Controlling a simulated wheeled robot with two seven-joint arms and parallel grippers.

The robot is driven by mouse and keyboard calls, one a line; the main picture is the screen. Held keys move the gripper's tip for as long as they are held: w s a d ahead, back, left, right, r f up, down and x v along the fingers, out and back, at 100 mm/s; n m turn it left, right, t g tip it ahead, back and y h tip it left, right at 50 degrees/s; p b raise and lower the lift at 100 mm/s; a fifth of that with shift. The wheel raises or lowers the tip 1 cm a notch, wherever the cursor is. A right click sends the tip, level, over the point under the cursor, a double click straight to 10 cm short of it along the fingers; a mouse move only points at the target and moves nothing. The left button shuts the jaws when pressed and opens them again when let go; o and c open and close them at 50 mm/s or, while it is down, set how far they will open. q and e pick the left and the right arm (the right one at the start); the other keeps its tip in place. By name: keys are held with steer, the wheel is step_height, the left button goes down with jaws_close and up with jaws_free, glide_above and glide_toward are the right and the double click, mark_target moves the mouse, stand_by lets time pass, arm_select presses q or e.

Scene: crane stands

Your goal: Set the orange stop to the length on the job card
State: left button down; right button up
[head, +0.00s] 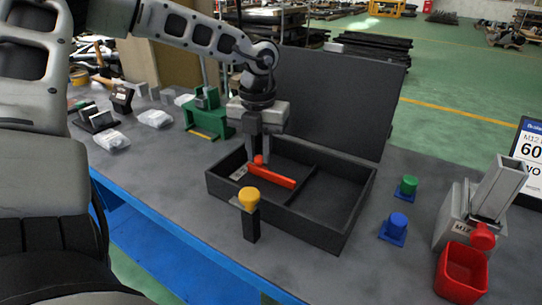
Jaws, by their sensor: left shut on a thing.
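My left gripper (259,155) reaches down from above into an open black case (330,228). It is shut on the small upright red-orange knob of a red-orange bar (271,175). The bar lies low in the case's left compartment; whether it touches the floor I cannot tell. Which piece is the orange stop is not certain; this bar is the closest in colour. The job card (531,158) stands at the right edge, partly cut off, and reads "M12" and "60". A grey device marked M12 (459,212), with a red knob (483,236), stands at the right. My right gripper is not in view.
A yellow-topped black post (249,215) stands before the case. Blue (397,226) and green (407,188) knobbed pieces stand right of it. A red bin (462,275) is at front right. A green stand (207,115) and packets are at left. The case lid (335,95) stands open behind.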

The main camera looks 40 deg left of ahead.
mark_target(259, 158)
arm_select(q)
steer(key=c, duration=1.3)
jaws_free()
steer(key=shift+o, duration=0.2)
step_height(259, 158, up, 16)
